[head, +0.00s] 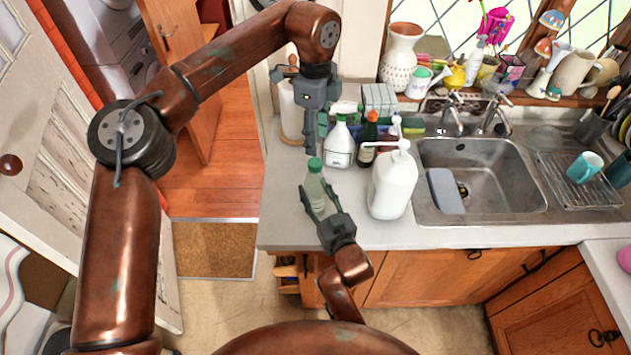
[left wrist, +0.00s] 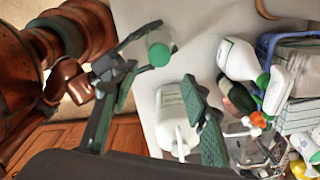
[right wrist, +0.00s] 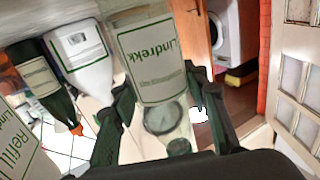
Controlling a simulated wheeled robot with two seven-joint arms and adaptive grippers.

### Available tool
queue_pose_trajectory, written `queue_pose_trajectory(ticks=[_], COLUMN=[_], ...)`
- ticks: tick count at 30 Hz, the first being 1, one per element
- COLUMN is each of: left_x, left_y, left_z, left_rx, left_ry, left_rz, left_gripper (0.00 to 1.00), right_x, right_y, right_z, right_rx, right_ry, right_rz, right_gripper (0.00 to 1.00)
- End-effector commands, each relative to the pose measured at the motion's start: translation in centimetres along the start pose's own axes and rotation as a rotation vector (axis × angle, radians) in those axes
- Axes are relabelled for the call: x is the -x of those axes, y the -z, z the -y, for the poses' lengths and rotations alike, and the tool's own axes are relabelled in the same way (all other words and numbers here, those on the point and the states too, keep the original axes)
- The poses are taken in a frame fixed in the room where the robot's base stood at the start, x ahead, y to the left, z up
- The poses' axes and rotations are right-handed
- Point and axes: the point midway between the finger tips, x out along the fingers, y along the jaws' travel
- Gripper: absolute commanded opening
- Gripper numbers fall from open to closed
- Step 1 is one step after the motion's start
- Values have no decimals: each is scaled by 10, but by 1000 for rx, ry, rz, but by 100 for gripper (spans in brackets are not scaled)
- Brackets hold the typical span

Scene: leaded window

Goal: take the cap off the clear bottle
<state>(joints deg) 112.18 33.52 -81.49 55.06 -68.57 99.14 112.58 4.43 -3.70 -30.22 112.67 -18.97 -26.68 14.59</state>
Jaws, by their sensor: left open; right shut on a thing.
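The clear bottle (head: 315,190) stands upright at the counter's front edge with its green cap (head: 315,164) on. My right gripper (head: 321,207) is shut around the bottle's body. The right wrist view shows the bottle's label (right wrist: 155,62) between the fingers. My left gripper (head: 316,138) is open and empty, pointing down just above the cap. In the left wrist view the green cap (left wrist: 159,54) shows beyond the open fingers, nearer the left one, and no contact is visible.
A large white pump bottle (head: 392,186) stands close to the right. A white bottle with a green cap (head: 341,146) and a dark bottle (head: 368,140) stand behind. The sink (head: 480,170) lies farther right. Left of the counter is open floor.

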Motion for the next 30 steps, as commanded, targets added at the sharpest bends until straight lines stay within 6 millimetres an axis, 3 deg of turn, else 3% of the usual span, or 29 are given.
queue_pose_trajectory(ticks=[5, 8, 14, 18, 22, 26, 30], left_x=[8, 22, 75, 126, 180, 238, 297], left_y=[39, 77, 152, 192, 216, 225, 214], left_z=[14, 26, 50, 66, 83, 102, 128], left_rx=[-157, -303, -572, -707, -786, -809, -767], left_ry=[75, 166, 425, 648, 883, 1134, 1405], left_rz=[-133, -260, -508, -643, -730, -770, -743], left_gripper=[42, 42, 42, 42, 42, 42, 42], right_x=[0, 0, 0, 0, 0, 0, 0], right_y=[0, 0, 0, 0, 0, 0, 0], right_z=[0, 0, 0, 0, 0, 0, 0], right_rx=[0, 0, 0, 0, 0, 0, 0], right_ry=[0, 0, 0, 0, 0, 0, 0], right_rz=[0, 0, 1, 1, 1, 1, 0], right_gripper=[0, 0, 0, 0, 0, 0, 0])
